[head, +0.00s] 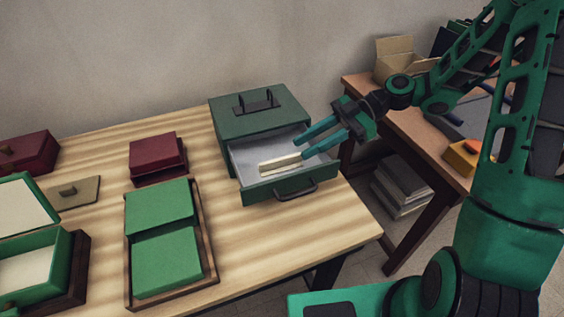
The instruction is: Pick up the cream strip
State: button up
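The cream strip (280,164) lies in the open drawer (262,150) of a dark green box (258,112). It is pale and long, and rests on the drawer's light grey lining near the front. My gripper (302,146) comes in from the right, above the right part of the drawer. Its two teal fingers are apart with a gap between them, and they point left toward the strip. The fingertips look close to the strip's right end, but I cannot tell their height above it. Nothing shows between the fingers.
A wooden tray (129,284) with green covers, a maroon box (156,152) and an open green box (68,260) stand to the left on the striped table (240,240). A brown side table (405,130) stands right. The table front below the drawer is clear.

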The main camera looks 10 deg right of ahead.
aim_at(281, 163)
jog(key=shift+r+x, duration=0.2)
jog(key=shift+x, duration=2.8)
jog(key=shift+w+a, duration=0.1)
grip_shut()
